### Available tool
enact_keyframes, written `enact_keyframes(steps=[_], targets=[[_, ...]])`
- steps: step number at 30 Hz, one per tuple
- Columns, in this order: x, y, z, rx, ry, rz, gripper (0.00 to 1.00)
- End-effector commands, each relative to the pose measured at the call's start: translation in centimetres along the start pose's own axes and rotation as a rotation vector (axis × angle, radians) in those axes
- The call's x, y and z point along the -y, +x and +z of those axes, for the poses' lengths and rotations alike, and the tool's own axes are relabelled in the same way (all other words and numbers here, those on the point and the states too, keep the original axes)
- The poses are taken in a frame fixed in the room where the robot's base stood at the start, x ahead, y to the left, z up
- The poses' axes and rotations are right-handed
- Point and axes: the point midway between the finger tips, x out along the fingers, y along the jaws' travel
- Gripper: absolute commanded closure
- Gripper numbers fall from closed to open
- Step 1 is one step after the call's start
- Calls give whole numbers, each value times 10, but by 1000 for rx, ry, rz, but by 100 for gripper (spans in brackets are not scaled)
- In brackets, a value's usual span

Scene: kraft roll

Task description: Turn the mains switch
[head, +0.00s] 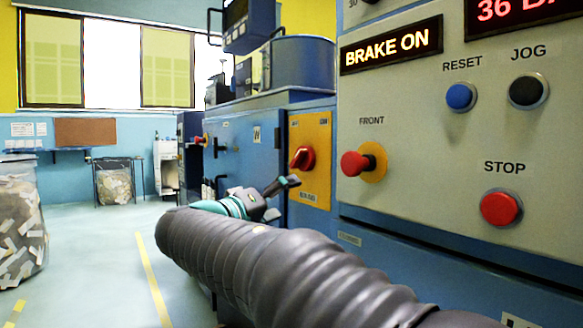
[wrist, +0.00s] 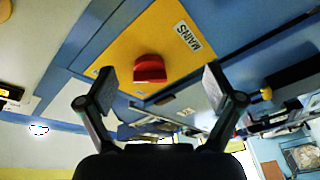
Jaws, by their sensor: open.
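The mains switch (head: 303,158) is a red rotary knob on a yellow plate (head: 323,135) set in the blue machine cabinet. In the wrist view the red knob (wrist: 149,69) shows between and beyond my fingertips, on the yellow plate (wrist: 128,42) with a MAINS label (wrist: 188,37). My gripper (wrist: 158,83) is open, with one finger to each side of the knob in the picture. No contact with the knob shows. In the head view my gripper (head: 289,184) is just below and left of the knob, partly hidden behind my arm.
A control panel (head: 460,140) stands close on the right, with a red FRONT button (head: 355,163) on a yellow collar, a red STOP button (head: 501,208), and a lit BRAKE ON display (head: 391,46). A scrap bin (head: 20,225) stands at left. The floor between is clear.

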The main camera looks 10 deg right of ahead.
Motion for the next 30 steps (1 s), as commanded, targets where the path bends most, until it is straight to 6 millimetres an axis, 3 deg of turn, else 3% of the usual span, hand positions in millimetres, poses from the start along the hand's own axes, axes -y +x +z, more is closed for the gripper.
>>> enact_keyframes(steps=[1, 4, 11, 30], targets=[[4, -8, -18, -42, 22, 38, 8], [2, -19, -42, -102, 61, 100, 8], [-3, -18, -58, -140, 91, 142, 8], [-19, 89, -71, -138, 87, 140, 8]])
